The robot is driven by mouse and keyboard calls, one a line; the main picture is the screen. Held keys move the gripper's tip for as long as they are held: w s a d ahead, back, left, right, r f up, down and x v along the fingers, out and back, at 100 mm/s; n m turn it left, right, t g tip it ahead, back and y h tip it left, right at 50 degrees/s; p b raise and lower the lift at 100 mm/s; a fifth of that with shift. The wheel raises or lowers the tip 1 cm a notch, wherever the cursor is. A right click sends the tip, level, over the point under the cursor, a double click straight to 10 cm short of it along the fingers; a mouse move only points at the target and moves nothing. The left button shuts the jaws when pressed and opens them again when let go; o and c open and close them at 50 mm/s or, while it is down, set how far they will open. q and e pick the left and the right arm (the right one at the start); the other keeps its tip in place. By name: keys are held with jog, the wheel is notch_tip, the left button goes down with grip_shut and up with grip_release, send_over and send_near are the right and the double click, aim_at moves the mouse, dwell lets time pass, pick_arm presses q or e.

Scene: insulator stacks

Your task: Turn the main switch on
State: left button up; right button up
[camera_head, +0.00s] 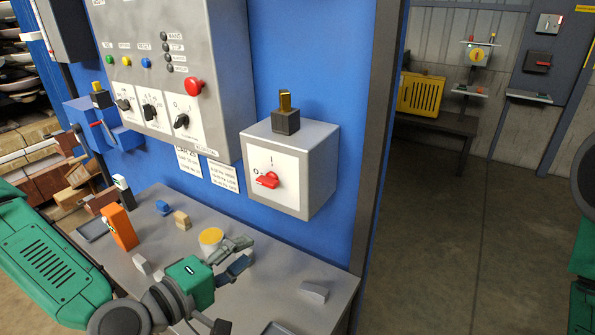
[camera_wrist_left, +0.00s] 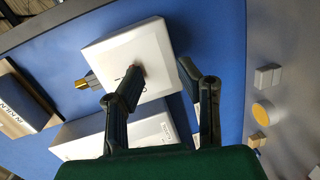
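The main switch is a red handle (camera_head: 267,180) on the white front plate of a grey box (camera_head: 318,180) fixed to the blue panel. The handle lies roughly level, beside an "O" mark at its left, with an "I" mark above. My left gripper (camera_head: 250,254) is below the box, over the grey table, apart from the switch. In the left wrist view, its fingers (camera_wrist_left: 162,72) are spread with nothing between them. One finger overlaps the box face (camera_wrist_left: 112,48) there and hides most of the switch. My right gripper is out of view; part of that arm shows at the right edge.
A grey control cabinet (camera_head: 215,60) with knobs and a red button (camera_head: 194,86) hangs left of the box. The grey table (camera_head: 180,225) holds small blocks, a yellow-topped disc (camera_head: 211,236) and an orange block (camera_head: 119,228). Open floor lies right of the panel.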

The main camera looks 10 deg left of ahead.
pick_arm(q)
jog(key=w+a+r+n+t+y, duration=0.1)
jog(key=w+a+r+n+t, duration=0.1)
jog(key=a+r, duration=0.25)
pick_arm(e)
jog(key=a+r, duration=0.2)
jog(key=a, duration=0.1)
pick_arm(q)
jog(key=b, duration=0.7)
send_near(264, 182)
jog(key=w+d+f, duration=0.1)
jog(key=w+d, duration=0.1)
jog(key=b+x, duration=0.6)
jog(key=x, duration=0.1)
jog(key=shift+d+r, duration=0.15)
jog(key=shift+w, duration=0.3)
jog(key=shift+w+a, duration=0.15)
jog(key=shift+a, duration=0.6)
jog(key=shift+w+a, duration=0.15)
jog(key=shift+a, duration=0.6)
jog(key=shift+d, duration=0.5)
grip_shut()
jog(key=shift+s+d, duration=0.2)
jog(key=shift+d, duration=0.3)
jog(key=shift+a, duration=0.15)
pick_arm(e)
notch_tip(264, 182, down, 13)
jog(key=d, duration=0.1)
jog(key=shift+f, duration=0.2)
